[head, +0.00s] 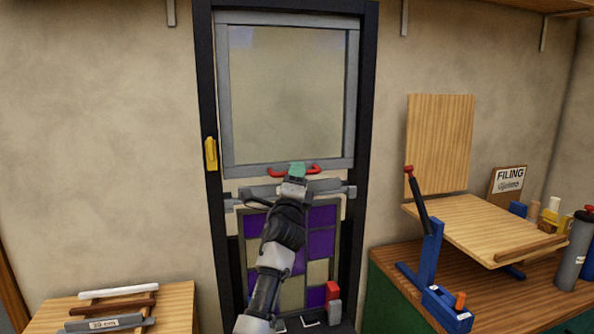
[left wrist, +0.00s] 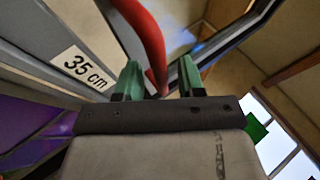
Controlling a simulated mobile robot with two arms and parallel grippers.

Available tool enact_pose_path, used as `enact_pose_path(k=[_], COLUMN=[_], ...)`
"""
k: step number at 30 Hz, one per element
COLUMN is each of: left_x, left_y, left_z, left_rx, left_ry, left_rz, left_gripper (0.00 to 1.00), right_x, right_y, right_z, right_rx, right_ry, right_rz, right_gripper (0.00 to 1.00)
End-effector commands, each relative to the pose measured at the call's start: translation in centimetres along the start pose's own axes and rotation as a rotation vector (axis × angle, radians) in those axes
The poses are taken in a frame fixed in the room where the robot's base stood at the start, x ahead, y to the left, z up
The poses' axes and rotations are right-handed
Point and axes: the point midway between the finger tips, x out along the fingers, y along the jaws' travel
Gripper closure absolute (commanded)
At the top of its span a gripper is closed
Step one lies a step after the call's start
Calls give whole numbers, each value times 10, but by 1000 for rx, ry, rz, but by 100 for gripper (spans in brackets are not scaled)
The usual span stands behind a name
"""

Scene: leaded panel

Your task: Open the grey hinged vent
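The grey hinged vent (head: 224,95) is a grey-framed pane in the upper part of the dark door-like frame. A red handle (head: 276,172) runs along its bottom edge. My left gripper (head: 297,168), with green fingertips, is at the middle of this handle. In the left wrist view the red handle (left wrist: 148,40) passes between the fingers of my left gripper (left wrist: 158,82). The fingers stand apart, with a gap visible beside the handle, so it looks unclamped. I cannot tell whether the vent is slightly ajar. My right gripper is not in view.
A grey bar (head: 328,186) crosses below the vent, above a purple and cream leaded panel (head: 322,242). A yellow piece (head: 210,154) is on the frame's left side. A bench (head: 480,292) with a wooden easel stands right; a small table (head: 175,302) with bars stands left.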

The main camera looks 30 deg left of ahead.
Motion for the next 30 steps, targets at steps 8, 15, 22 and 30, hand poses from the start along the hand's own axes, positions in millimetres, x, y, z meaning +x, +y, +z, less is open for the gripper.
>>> enact_pose_path(k=[8,15,22,30], left_x=[10,9,9,9], left_y=[0,0,0,0], left_z=[-1,-1,-1,-2], left_rx=[0,0,0,0], left_ry=[1,2,2,2], left_rz=[0,0,1,1], left_gripper=[61,72,100,100], right_x=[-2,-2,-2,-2], right_y=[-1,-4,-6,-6], right_z=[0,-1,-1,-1], right_rx=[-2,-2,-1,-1], right_ry=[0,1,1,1], right_rz=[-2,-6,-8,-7], right_gripper=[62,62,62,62])
